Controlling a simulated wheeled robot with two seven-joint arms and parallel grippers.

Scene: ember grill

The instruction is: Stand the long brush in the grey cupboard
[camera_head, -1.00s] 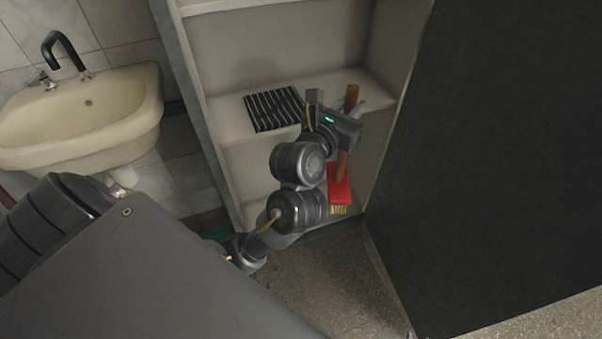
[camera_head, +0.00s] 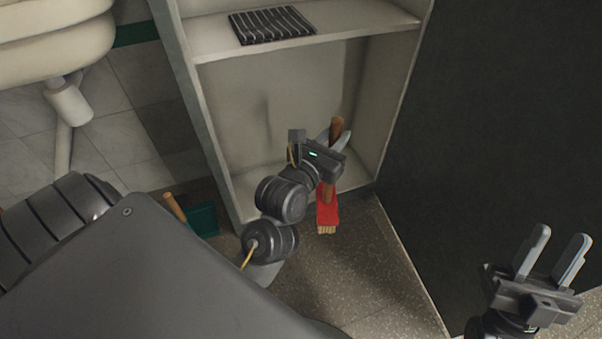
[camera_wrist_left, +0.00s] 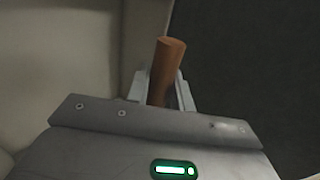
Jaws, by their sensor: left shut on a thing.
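The long brush has a brown wooden handle (camera_head: 336,128), a red head (camera_head: 327,207) and pale bristles at its lower end. My left gripper (camera_head: 337,142) is shut on the handle and holds the brush roughly upright, bristles down. The handle's top also shows between the fingers in the left wrist view (camera_wrist_left: 167,70). The grey cupboard (camera_head: 205,130) stands open behind the brush. In the head view the brush head overlaps the cupboard's front bottom edge and the floor; I cannot tell its exact depth. My right gripper (camera_head: 556,252) is open and empty at the lower right.
A black ribbed grate (camera_head: 271,25) lies on the cupboard's shelf (camera_head: 345,24), above the lower compartment. A dark panel (camera_head: 500,120) stands to the right. A green dustpan (camera_head: 203,219) with a wooden handle is on the floor at left, below the sink (camera_head: 50,40).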

